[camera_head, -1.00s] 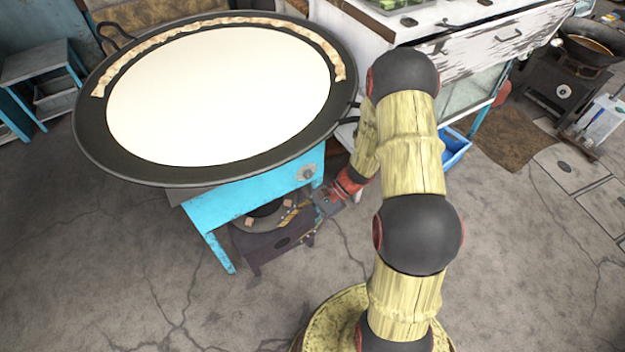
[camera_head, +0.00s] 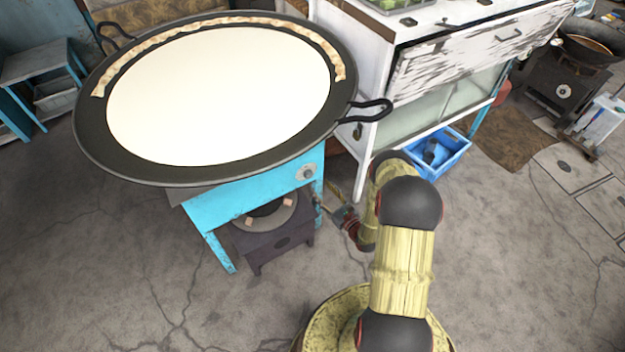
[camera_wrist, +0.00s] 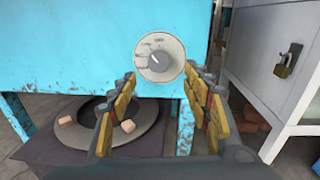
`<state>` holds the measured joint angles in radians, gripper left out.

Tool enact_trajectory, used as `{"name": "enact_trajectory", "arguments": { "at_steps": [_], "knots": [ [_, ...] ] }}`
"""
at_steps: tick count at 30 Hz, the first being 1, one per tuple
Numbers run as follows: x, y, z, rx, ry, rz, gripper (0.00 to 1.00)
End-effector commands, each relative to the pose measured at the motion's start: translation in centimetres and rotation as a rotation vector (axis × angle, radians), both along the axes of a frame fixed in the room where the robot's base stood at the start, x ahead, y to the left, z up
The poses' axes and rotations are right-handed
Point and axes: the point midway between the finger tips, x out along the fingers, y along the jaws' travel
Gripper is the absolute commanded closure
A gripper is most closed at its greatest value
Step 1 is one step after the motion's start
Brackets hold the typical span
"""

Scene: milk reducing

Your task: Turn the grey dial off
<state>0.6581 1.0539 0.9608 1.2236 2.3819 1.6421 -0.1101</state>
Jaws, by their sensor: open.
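The grey dial (camera_head: 307,173) sits on the front of the blue stand under the large pan. In the wrist view it is a round pale plate with a darker grey knob (camera_wrist: 159,61) and a light pointer line tilted up and left. The printed labels are too small to read. My gripper (camera_wrist: 160,78) is open and empty. Its yellow-padded fingers point toward the stand, one on each side below the dial, apart from the knob. In the head view my gripper is small and partly hidden beside the stand's right leg.
The wide black pan (camera_head: 88,140) with white liquid overhangs the stand (camera_head: 222,212). A burner (camera_head: 278,242) sits underneath. A white cabinet (camera_head: 363,150) with a padlock (camera_wrist: 288,60) stands to the right, with a blue crate (camera_head: 455,160) beneath. The floor in front is clear.

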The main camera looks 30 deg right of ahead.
Motion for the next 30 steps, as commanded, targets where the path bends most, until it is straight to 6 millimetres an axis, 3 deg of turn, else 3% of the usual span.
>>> {"name": "enact_trajectory", "arguments": {
  "at_steps": [9,15,25,30],
  "knots": [
    [4.8,0.7,-0.1,-0.002,-0.001,0.006,0.51],
    [6.7,0.9,-0.1,-0.001,0.0,0.005,0.51],
    [7.1,0.9,0.0,0.0,0.001,0.004,0.51],
    [7.1,0.9,0.0,0.0,0.001,0.004,0.6]
  ]
}}
